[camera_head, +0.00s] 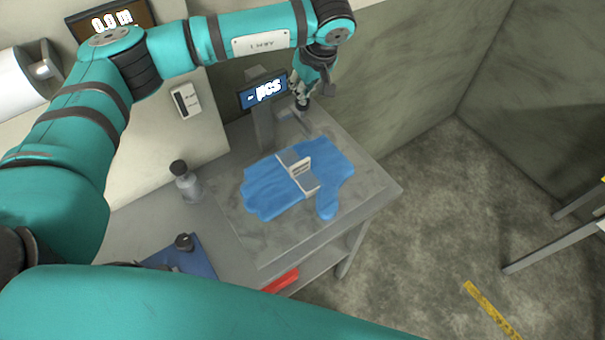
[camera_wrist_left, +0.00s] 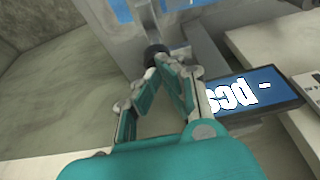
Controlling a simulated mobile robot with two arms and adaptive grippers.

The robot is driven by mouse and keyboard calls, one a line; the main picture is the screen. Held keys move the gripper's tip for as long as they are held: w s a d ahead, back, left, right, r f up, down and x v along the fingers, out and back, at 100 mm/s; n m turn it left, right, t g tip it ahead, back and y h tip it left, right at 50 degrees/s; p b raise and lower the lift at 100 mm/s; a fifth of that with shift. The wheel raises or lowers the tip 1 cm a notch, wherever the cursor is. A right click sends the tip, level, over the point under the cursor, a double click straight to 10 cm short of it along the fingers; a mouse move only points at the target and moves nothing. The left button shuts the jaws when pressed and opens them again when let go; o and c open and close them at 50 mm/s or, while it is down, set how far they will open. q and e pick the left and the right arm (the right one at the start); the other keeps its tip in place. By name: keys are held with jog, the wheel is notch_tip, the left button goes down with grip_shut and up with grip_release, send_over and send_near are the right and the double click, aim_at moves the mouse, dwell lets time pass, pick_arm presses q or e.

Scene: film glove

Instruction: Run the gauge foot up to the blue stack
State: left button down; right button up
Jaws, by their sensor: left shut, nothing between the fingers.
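The blue stack (camera_head: 262,190), a pile of blue film gloves, lies flat on a grey plate on the bench, with a grey band across its middle. The gauge stands behind it: a grey post (camera_head: 263,130) with a display (camera_head: 263,92) reading "- pcs". In the wrist view this display (camera_wrist_left: 255,92) appears upside down. My left gripper (camera_head: 301,99) is shut and empty, its tips at a dark round knob (camera_wrist_left: 155,52) beside the post. Whether they touch it I cannot tell. I cannot clearly pick out the gauge foot. My right gripper is out of view.
A small bottle (camera_head: 186,181) with a dark cap stands left of the plate. A blue pad (camera_head: 195,262) holds a dark knob-shaped piece (camera_head: 184,242). A red object (camera_head: 281,280) sits under the bench top. Open floor lies to the right.

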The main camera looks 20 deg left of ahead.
aim_at(304, 118)
pick_arm(q)
jog(key=shift+f+b, duration=3.4)
jog(key=shift+f, duration=0.85)
dwell(0.8)
jog(key=shift+r+p, duration=0.45)
jog(key=shift+r, duration=0.5)
jog(key=shift+r+p, duration=2.85)
jog(key=shift+r, duration=3.25)
jog(key=shift+f, duration=0.1)
